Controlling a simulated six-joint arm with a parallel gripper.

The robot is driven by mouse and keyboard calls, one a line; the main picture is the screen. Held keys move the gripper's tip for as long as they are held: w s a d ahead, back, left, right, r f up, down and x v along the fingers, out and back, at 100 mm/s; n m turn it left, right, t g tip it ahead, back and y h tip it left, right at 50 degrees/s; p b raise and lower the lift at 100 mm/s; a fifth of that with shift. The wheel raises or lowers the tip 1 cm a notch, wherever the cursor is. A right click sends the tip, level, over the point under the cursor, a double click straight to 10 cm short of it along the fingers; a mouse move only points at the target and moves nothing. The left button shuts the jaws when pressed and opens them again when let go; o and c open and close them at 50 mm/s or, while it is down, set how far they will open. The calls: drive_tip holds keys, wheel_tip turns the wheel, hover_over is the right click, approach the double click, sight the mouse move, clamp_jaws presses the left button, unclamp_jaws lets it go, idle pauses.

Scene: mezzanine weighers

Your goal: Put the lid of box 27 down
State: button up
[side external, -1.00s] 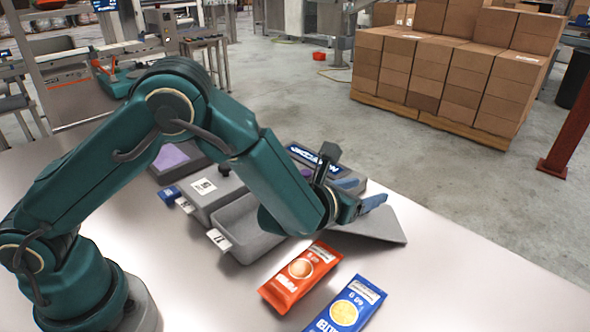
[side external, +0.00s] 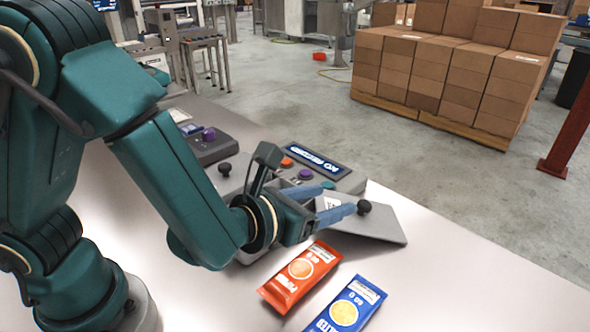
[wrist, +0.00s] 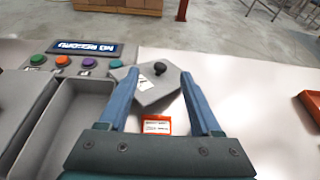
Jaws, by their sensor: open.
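The grey lid (side external: 386,228) with a black knob (side external: 364,207) lies tilted at the right of the boxes in the side view. In the wrist view the lid (wrist: 152,93) shows a white label and sits beyond my fingers. My gripper (side external: 338,199) is open, with its blue fingertips just short of the knob. In the wrist view the knob (wrist: 160,67) appears between the fingertips, and nothing is held. An open, empty grey box (wrist: 70,120) stands left of the lid in the wrist view. My arm hides most of it in the side view; its number is not readable.
A red packet (side external: 300,275) and a blue packet (side external: 348,308) lie on the table in front of the lid. A button panel with a blue display (side external: 316,162) stands behind the boxes. Stacked cartons (side external: 450,75) stand on the floor beyond.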

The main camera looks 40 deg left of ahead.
drive_tip(key=s+a+r+n+g+y, duration=0.1)
drive_tip(key=s+a+n+g+y, duration=0.15)
drive_tip(key=a+n, duration=0.35)
drive_tip(key=s+a+r+n+g+y, duration=0.1)
drive_tip(key=s+a+r+n+y, duration=0.1)
drive_tip(key=a+n+y, duration=0.4)
drive_tip(key=s+a+f+n+g+h, duration=0.1)
drive_tip(key=s+a+n+g+h, duration=0.1)
drive_tip(key=s+a+n+g, duration=0.6)
drive_tip(key=s+d+r+n+t+h, duration=0.1)
drive_tip(key=s+d+n+h, duration=0.1)
drive_tip(key=d+n, duration=0.3)
drive_tip(key=s+d+r+n+t+h, duration=0.2)
drive_tip(key=d+n+h, duration=0.2)
drive_tip(key=n, duration=0.7)
drive_tip(key=shift+s+d, duration=0.35)
drive_tip(key=shift+d, duration=0.7)
